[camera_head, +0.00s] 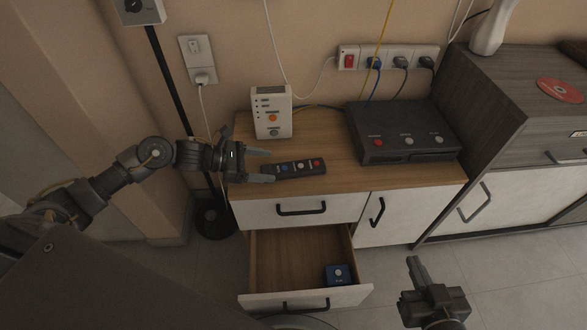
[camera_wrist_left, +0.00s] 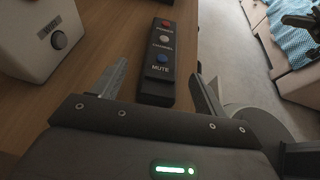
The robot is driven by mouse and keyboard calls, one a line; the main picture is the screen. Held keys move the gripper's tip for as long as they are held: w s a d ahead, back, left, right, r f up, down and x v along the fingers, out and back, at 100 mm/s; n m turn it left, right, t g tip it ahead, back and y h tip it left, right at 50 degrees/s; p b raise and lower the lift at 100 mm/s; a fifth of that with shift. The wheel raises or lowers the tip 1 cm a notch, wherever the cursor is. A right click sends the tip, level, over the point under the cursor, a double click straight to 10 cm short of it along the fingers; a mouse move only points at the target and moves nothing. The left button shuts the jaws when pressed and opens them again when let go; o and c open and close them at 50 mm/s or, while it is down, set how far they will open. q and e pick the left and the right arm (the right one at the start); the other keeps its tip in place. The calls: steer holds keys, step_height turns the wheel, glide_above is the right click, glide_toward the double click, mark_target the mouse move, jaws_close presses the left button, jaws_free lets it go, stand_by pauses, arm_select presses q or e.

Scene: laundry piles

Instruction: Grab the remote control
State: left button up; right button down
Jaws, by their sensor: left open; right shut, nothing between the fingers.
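The remote control (camera_head: 300,168) is a flat black bar with red, white and blue buttons, lying on the wooden cabinet top near its front edge. In the left wrist view the remote (camera_wrist_left: 158,82) points away from me, its MUTE end nearest, lying between the fingers' lines. My left gripper (camera_head: 266,166) is open at the left end of the remote; its fingers (camera_wrist_left: 155,88) lie on either side of the near end. Whether they touch it I cannot tell. My right gripper (camera_head: 415,272) is shut and empty, low at the right, in front of the cabinet and away from the remote.
A white box with buttons (camera_head: 271,112) stands behind the remote, and a black device (camera_head: 404,132) sits to its right. A lower drawer (camera_head: 275,262) is open with a blue box (camera_head: 338,275) inside. A power strip (camera_head: 388,58) with cables is on the wall.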

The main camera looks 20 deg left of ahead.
mark_target(284, 168)
arm_select(q)
steer(key=shift+x, duration=2.35)
steer(key=shift+w+d+f, duration=0.1)
steer(key=shift+d+f, duration=0.15)
steer(key=shift+d, duration=0.2)
steer(key=c, duration=1.1)
steer(key=shift+c, duration=0.2)
arm_select(e)
steer(key=shift+a+r, duration=0.25)
steer(key=shift+r, duration=0.05)
arm_select(q)
steer(key=shift+r, duration=0.15)
